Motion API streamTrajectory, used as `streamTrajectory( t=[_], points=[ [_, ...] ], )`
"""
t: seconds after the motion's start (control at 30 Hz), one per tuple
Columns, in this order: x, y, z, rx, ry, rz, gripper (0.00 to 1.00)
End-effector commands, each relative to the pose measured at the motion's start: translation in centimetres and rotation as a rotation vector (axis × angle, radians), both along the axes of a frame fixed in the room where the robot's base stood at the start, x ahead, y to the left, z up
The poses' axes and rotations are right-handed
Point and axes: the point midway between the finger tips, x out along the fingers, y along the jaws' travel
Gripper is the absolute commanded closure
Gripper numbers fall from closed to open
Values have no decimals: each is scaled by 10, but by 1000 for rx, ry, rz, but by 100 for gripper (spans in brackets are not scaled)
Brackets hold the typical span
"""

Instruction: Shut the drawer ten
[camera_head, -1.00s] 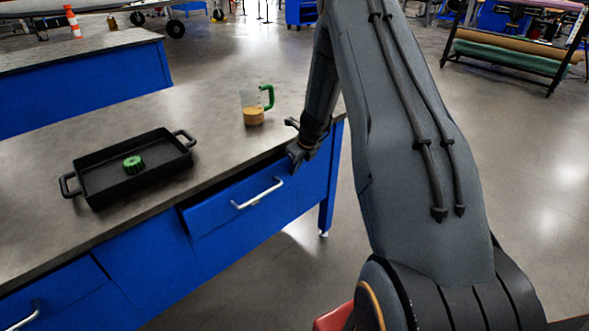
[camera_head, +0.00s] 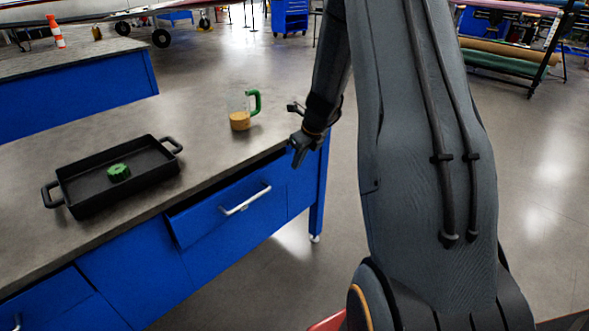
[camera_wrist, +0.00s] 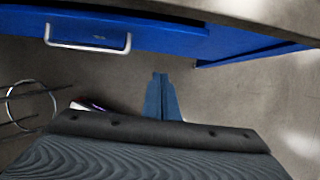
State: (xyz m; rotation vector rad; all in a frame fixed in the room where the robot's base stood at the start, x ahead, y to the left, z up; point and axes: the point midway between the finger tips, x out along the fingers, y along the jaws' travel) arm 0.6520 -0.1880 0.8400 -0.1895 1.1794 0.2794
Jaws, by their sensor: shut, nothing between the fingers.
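A blue drawer (camera_head: 222,207) with a silver bar handle (camera_head: 246,199) is in the workbench front in the head view. It stands partly open, its front out from the bench. I cannot read a number on it in the head view. The handle also shows in the wrist view (camera_wrist: 88,46), at the upper left. My gripper (camera_head: 298,162) is shut and empty at the bench's front edge, to the right of the drawer and apart from the handle. In the wrist view my gripper's fingers (camera_wrist: 161,80) point toward the bench front, below and right of the handle.
On the worktop (camera_head: 150,217) stand a black two-handled pan (camera_head: 92,206) with a green cap-like piece (camera_head: 119,172) in it, and a clear cup (camera_head: 240,118) with a green handle. Another drawer handle (camera_head: 16,322) shows at lower left. The floor right of the bench is clear.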

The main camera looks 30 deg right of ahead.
Motion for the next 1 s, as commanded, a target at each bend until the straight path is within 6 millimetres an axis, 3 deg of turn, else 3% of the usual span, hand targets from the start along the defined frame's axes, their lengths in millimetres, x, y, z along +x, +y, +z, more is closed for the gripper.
streamTrajectory(
  t=[0.17, 0.27, 0.5, 0.63, 0.8, 1.0],
  points=[
    [-6, -12, -4, -37, 3, 10, 100],
    [-14, -40, -25, -131, 3, 40, 100],
    [-31, -132, -83, -487, -42, 218, 100],
    [-32, -164, -103, -655, -103, 342, 100],
    [-27, -181, -124, -831, -225, 517, 100],
    [-19, -167, -140, -975, -439, 711, 100]
  ],
)
